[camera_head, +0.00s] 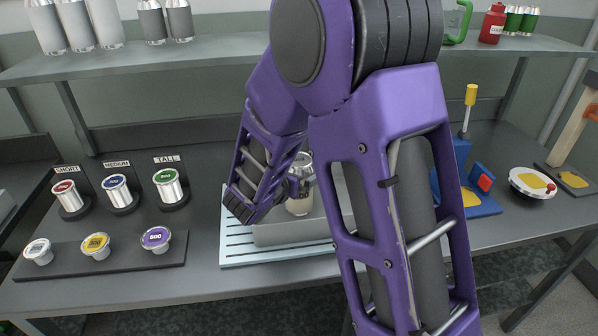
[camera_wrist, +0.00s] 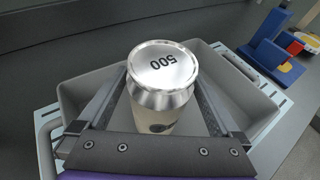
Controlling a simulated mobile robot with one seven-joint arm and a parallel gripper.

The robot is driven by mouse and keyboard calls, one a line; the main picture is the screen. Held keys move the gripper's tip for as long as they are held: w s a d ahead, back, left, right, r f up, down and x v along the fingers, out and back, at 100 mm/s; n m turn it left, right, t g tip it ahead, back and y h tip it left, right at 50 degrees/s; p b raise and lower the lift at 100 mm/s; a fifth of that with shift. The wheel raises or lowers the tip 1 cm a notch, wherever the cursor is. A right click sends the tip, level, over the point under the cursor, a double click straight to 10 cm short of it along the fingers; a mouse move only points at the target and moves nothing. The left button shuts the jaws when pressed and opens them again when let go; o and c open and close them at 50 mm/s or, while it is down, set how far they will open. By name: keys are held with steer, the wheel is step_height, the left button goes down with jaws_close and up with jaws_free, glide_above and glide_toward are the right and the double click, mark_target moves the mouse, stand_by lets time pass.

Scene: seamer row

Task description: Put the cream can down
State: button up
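The cream can (camera_head: 299,204) is upright, with a pale body and a silver top. In the wrist view the can (camera_wrist: 164,72) shows a silver lid marked 500. My gripper (camera_wrist: 160,76) has one finger on each side of the can, and both appear to press on it. In the head view my gripper (camera_head: 299,184) is partly hidden by my purple arm. The can is over or inside a grey bin (camera_head: 292,234); I cannot tell whether its base touches the bin floor. The bin (camera_wrist: 72,88) also surrounds the can in the wrist view.
The bin stands on a pale blue slotted tray (camera_head: 236,250). At left are labelled stands with silver cans (camera_head: 117,193) and a dark strip with several lids (camera_head: 96,244). A blue fixture (camera_head: 478,200) and a round white dish (camera_head: 532,183) stand right. A shelf (camera_head: 140,58) runs above.

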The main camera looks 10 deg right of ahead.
steer(key=shift+r, duration=0.15)
steer(key=shift+s+a+r+p, duration=0.1)
steer(key=shift+r+p, duration=0.05)
steer(key=shift+p, duration=0.15)
steer(key=p+v, duration=0.1)
steer(key=v, duration=1)
steer(key=shift+s, duration=0.35)
steer(key=shift+a, duration=0.1)
